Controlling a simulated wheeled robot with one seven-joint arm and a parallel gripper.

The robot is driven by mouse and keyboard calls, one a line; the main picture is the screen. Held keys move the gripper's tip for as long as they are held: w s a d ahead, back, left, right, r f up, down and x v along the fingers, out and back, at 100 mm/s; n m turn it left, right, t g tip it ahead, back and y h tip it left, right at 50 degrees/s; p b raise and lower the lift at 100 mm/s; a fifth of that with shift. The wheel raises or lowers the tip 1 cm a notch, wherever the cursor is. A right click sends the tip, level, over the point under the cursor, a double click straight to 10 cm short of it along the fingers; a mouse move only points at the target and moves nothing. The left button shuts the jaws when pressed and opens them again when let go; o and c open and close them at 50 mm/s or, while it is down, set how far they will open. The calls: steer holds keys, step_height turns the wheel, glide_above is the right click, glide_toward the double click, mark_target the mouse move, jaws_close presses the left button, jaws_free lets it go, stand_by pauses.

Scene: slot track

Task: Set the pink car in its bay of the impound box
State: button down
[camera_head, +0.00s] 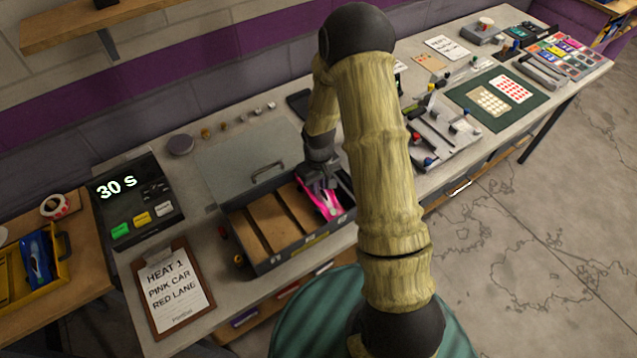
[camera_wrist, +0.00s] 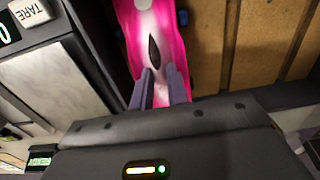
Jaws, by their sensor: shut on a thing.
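The impound box (camera_head: 268,264) is a dark, open tray with brown-floored bays split by dividers, standing on the workbench. The pink car (camera_head: 322,199) is in or just over its rightmost bay, lying along the bay's length. My gripper (camera_head: 318,182) reaches down over the box from behind. In the wrist view the two grey fingers (camera_wrist: 162,86) are shut on the pink car (camera_wrist: 178,55), at a dark oval on its pale stripe. Blue wheels show at its side. Whether the car touches the bay floor I cannot tell. The other bays look empty.
A timer (camera_head: 139,200) reading 30 s and a clipboard (camera_head: 173,288) naming the pink car and red lane are at left. A grey fixture (camera_head: 440,140) and a green mat (camera_head: 472,93) are at right.

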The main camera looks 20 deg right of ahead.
mark_target(319, 187)
steer(key=shift+f, duration=0.35)
steer(key=c, duration=1.4)
jaws_free()
steer(key=shift+o, duration=0.2)
steer(key=shift+r, duration=0.15)
steer(key=shift+r+p, duration=0.4)
steer(key=shift+r, duration=0.2)
step_height(319, 187, up, 12)
steer(key=b, duration=0.3)
steer(key=shift+f, duration=0.15)
